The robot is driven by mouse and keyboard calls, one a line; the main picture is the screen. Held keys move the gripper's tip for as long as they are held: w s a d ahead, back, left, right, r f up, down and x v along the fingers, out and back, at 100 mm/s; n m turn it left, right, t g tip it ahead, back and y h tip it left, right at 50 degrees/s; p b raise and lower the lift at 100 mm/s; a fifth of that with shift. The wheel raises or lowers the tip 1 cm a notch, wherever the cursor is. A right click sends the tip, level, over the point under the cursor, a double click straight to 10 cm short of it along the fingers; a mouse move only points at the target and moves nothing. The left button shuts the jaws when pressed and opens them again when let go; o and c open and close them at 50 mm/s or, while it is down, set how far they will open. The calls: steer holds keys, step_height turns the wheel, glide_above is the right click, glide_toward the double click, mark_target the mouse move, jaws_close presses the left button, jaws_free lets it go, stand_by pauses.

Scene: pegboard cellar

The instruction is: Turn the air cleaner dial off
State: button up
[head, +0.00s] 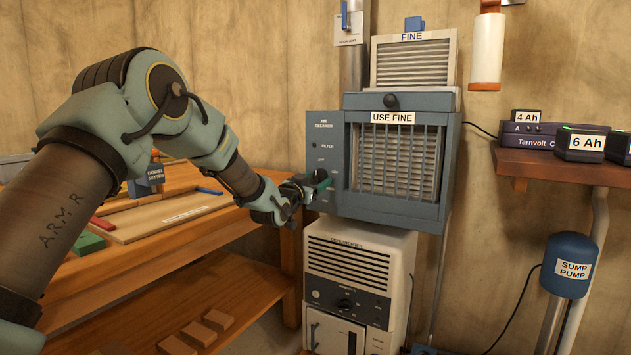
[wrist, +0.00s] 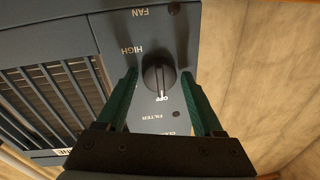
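The air cleaner (head: 325,135) is a blue-grey box with a front grille and a side strip of labels. Its black dial (wrist: 159,77) sits on that strip, between the HIGH and OFF labels in the wrist view. The dial's light pointer mark is at the OFF label. My gripper (wrist: 158,74) is open, with one green finger on each side of the dial and a visible gap to it on both sides.
A white dehumidifier (head: 359,255) stands below the air cleaner. A wooden workbench (head: 180,230) is on the left under my arm.

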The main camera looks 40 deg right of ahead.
steer(key=shift+o, duration=1)
steer(key=v, duration=1)
steer(key=shift+a+p, duration=0.35)
steer(key=shift+a, duration=0.05)
steer(key=shift+s, duration=0.15)
